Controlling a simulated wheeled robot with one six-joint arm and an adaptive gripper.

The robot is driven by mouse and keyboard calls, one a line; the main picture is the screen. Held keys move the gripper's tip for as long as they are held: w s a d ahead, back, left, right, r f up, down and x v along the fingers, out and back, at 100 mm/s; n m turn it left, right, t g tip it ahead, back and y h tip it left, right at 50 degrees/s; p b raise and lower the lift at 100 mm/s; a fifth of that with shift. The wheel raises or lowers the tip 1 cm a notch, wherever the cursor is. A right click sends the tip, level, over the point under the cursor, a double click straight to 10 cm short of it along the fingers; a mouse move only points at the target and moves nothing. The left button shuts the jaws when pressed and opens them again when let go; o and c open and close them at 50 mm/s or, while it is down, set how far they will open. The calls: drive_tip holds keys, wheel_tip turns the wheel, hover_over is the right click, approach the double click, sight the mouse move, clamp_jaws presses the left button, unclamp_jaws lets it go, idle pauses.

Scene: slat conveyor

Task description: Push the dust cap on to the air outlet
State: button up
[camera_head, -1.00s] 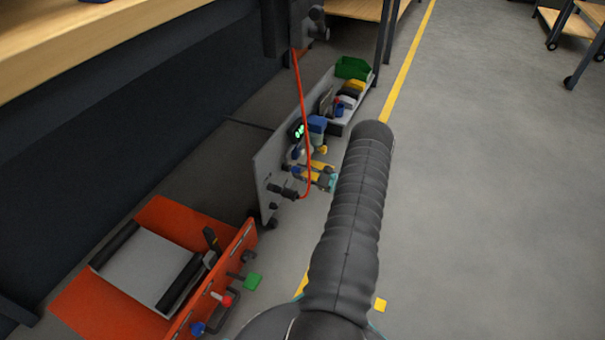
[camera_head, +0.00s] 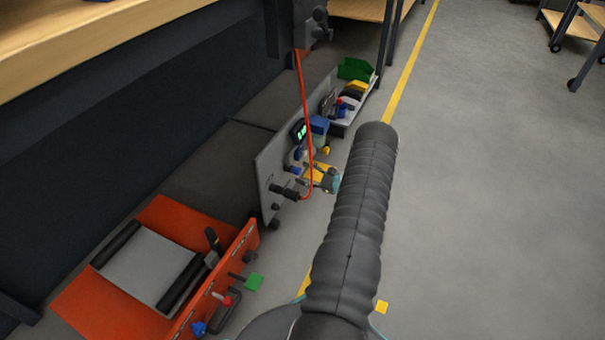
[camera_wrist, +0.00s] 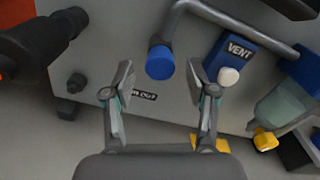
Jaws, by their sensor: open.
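A blue cap (camera_wrist: 160,62) sits at the lower end of a bent grey pipe (camera_wrist: 178,22) on the grey panel (camera_wrist: 110,25). I cannot tell how far the cap is seated on the pipe. The cap also shows small in the head view (camera_head: 293,170). My gripper (camera_wrist: 161,78) is open, with one finger to the left of the cap and one to its right. No contact with the cap is visible. In the head view my gripper (camera_head: 327,180) is close to the panel, partly behind my arm. A small label (camera_wrist: 142,95) lies below the cap, partly hidden.
A blue block marked VENT (camera_wrist: 230,55) with a white knob is right of the cap. A black fitting (camera_wrist: 40,45) projects at left. A red hose (camera_head: 302,110) hangs before the panel. An orange-sided unit (camera_head: 215,285) stands nearer, and open floor (camera_head: 480,200) lies right.

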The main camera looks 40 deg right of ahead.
drive_tip(key=v, duration=1.1)
drive_tip(key=shift+w, duration=0.1)
